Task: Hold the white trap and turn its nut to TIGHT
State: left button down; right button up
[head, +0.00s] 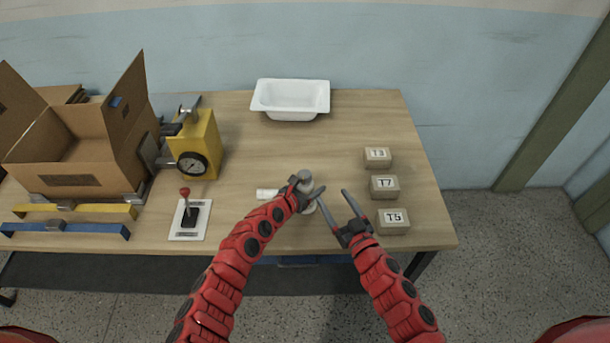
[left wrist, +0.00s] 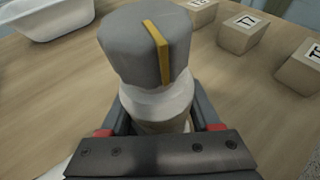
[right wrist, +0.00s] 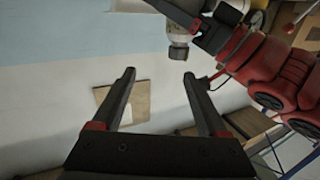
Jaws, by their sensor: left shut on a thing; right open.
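The white trap (left wrist: 155,105) stands upright in the left wrist view, topped by a grey nut (left wrist: 140,45) with a yellow stripe on its side. My left gripper (head: 300,189) is shut on the white body below the nut, fingers on both sides. In the head view the nut (head: 304,176) shows above the fingers near the table's front; the arm hides much of the body. My right gripper (head: 333,198) is open and empty, just right of the trap. In the right wrist view the nut (right wrist: 178,53) lies beyond the open fingers (right wrist: 159,75). I see no TIGHT marking.
A white piece (head: 268,194) lies left of the trap. Blocks T3 (head: 377,158), T7 (head: 384,187) and T5 (head: 393,222) line the right side. A white tub (head: 290,99) is at the back; a yellow gauge box (head: 203,145), lever plate (head: 190,218) and cardboard box (head: 75,150) are left.

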aim_at(308, 180)
jog(key=shift+n+g+y, duration=0.3)
jog(key=shift+n+y, duration=0.3)
jog(key=shift+n, duration=0.2)
jog(key=w+a, duration=0.3)
jog(key=w, duration=0.1)
jog(key=w+a, duration=0.4)
jog(key=shift+w+a, duration=0.1)
jog(key=shift+a, duration=0.05)
jog(key=shift+w+a+f, duration=0.15)
jog(key=shift+w+a, duration=0.05)
jog(key=shift+w, duration=0.3)
grip_shut()
